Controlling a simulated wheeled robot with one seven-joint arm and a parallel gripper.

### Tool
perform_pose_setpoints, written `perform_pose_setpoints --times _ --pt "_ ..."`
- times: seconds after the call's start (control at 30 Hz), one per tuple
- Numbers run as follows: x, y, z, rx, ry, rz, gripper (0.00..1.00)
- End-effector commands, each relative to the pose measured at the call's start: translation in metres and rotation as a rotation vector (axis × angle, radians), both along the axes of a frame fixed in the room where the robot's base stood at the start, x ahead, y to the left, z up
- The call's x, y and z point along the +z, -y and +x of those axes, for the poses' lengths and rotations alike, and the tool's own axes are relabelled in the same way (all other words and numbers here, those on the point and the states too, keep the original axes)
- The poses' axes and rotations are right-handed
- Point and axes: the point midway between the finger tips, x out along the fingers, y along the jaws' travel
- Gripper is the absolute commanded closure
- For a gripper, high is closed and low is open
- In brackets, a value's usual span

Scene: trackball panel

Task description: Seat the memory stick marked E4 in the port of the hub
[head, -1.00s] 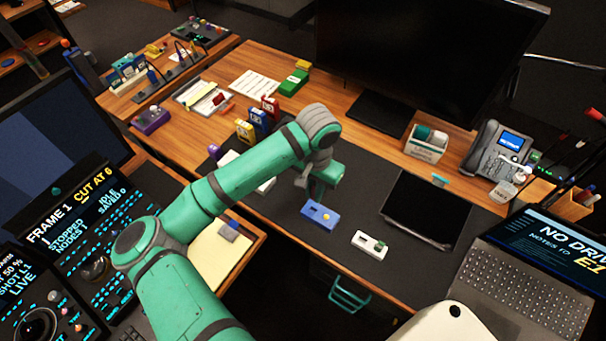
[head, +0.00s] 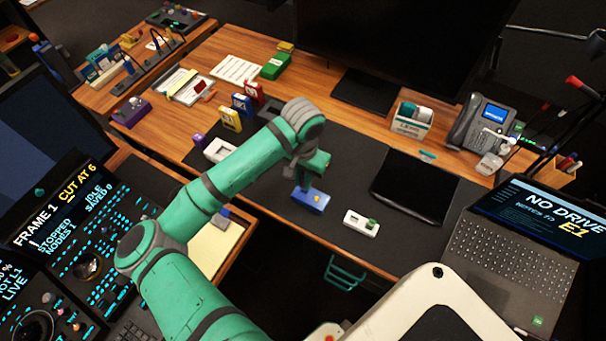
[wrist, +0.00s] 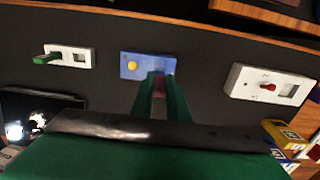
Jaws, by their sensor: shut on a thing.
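My gripper (wrist: 160,92) is shut on a small dark reddish stick (wrist: 160,82); its marking cannot be read. The stick is at the right end of a blue block (wrist: 148,66) with a yellow knob, in the wrist view, by the block's pale opening. Whether it is inside the opening or just above it I cannot tell. In the head view, my gripper (head: 301,180) is over the left end of the blue block (head: 311,201), and its tips are partly hidden. Which block is the hub is not marked legibly.
A white block with a green piece (head: 361,223) lies to the right. A white block with a red knob (wrist: 270,86) lies on the other side. A black tablet (head: 414,187) lies further right; coloured boxes (head: 241,106) stand behind the arm. Dark mat between them is clear.

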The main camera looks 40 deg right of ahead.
Motion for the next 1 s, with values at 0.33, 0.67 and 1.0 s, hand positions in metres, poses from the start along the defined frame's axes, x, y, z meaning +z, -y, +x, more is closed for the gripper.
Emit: perform_pose_setpoints --times 0.33,0.67,1.0 --pt "-0.02 0.0 0.0 0.001 0.0 -0.001 1.0" --pt "-0.023 0.002 -0.001 -0.004 0.0 -0.001 1.0" --pt "-0.023 0.001 -0.001 -0.002 0.0 -0.001 1.0"
